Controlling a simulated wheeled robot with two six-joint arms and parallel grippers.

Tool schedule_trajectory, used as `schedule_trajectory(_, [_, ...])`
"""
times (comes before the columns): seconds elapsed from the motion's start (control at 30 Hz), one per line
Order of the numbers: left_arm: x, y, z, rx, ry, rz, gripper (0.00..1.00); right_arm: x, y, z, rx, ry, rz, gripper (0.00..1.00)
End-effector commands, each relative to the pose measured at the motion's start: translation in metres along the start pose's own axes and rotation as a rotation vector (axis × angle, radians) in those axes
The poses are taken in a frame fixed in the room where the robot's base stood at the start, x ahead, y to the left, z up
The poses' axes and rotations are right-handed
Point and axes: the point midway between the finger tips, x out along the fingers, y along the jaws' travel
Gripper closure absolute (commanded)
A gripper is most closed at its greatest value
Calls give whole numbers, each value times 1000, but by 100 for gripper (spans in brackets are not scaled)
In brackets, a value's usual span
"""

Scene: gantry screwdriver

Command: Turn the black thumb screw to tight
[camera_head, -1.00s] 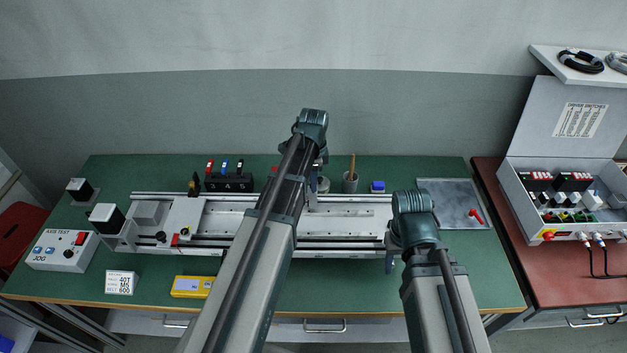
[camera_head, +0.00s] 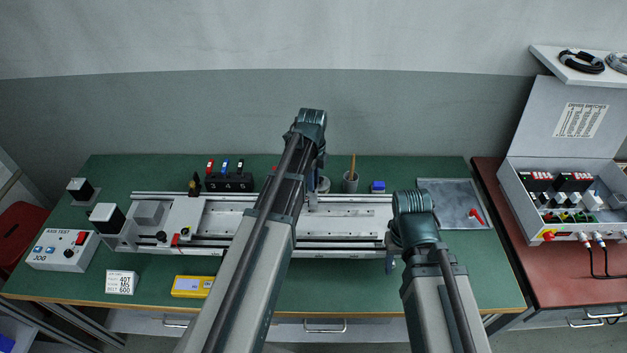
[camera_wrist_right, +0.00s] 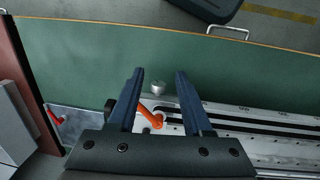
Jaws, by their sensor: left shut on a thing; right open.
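A small black knob (camera_head: 161,236) stands on the left carriage of the gantry (camera_head: 345,213) in the head view, beside a red lever (camera_head: 176,240). I cannot tell whether it is the thumb screw. In the right wrist view a black round part (camera_wrist_right: 110,105) shows at the gantry's end, just outside one finger; it may be the thumb screw. My right gripper (camera_wrist_right: 157,73) is open over that end, with an orange lever (camera_wrist_right: 150,116) and a silver knob (camera_wrist_right: 157,88) seen between its fingers. My left gripper (camera_head: 314,196) is shut at the middle of the gantry; what it holds is hidden.
Behind the gantry stand a black tool block (camera_head: 229,182), a grey cup (camera_head: 350,184) and a blue-topped item (camera_head: 378,187). A metal plate (camera_head: 450,195) lies at right. The front right bench is clear.

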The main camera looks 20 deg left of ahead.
Motion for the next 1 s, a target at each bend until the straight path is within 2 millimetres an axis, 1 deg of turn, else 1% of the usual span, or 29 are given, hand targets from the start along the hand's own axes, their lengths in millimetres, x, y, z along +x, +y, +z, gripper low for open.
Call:
schedule_trajectory(0.47, [0, 0, 0, 11, 1, 0, 100, 0, 0, 0, 0, 0, 0, 50])
schedule_trajectory(0.5, [0, 0, 0, 11, 1, 0, 68, 0, 0, 0, 0, 0, 0, 50])
schedule_trajectory(0.63, [0, 0, 0, 11, 1, 0, 45, 0, 0, 0, 0, 0, 0, 50])
schedule_trajectory(0.67, [0, 0, 0, 11, 1, 0, 43, 0, 0, 0, 0, 0, 0, 50])
schedule_trajectory(1.0, [-1, 0, 0, 10, 1, 0, 43, -1, 0, 0, 0, 0, 0, 50])
